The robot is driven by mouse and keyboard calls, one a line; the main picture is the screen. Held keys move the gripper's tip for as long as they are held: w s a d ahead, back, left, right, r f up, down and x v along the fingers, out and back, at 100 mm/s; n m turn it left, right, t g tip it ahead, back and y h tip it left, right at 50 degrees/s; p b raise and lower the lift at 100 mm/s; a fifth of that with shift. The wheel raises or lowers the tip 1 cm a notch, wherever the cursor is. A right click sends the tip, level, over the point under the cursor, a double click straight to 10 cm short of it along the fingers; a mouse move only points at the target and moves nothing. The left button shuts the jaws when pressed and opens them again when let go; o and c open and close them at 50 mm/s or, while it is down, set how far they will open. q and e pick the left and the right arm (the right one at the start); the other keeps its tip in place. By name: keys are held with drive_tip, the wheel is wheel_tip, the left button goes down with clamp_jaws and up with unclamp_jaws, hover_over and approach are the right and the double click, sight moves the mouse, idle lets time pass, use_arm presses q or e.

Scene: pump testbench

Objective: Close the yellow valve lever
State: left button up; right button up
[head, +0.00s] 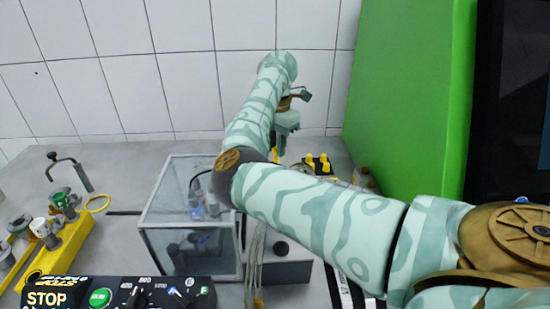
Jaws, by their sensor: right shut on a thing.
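My right arm reaches in from the right, bends at an elbow above the clear box and rises to a wrist near the wall. From there my right gripper (281,145) points down behind the forearm, over the back of the bench. It is shut on a small yellow part (276,155), which looks like the yellow valve lever; only a sliver shows, so its angle cannot be told. The valve body is hidden behind my arm. My left gripper is out of view.
A clear box (188,240) with fittings stands below the elbow. A yellow block (58,255) with valves lies at left, a control panel (150,294) in front. A green panel (410,90) bounds the right.

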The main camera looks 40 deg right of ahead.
drive_tip(key=shift+s+d+p, duration=0.35)
drive_tip(key=shift+s+d, duration=0.2)
drive_tip(key=shift+s, duration=0.1)
drive_tip(key=shift+s+d+r+p, duration=0.1)
drive_tip(key=shift+s+d+p, duration=0.1)
drive_tip(key=shift+s+p, duration=0.5)
drive_tip(key=shift+s+d, duration=0.1)
drive_tip(key=shift+s, duration=0.05)
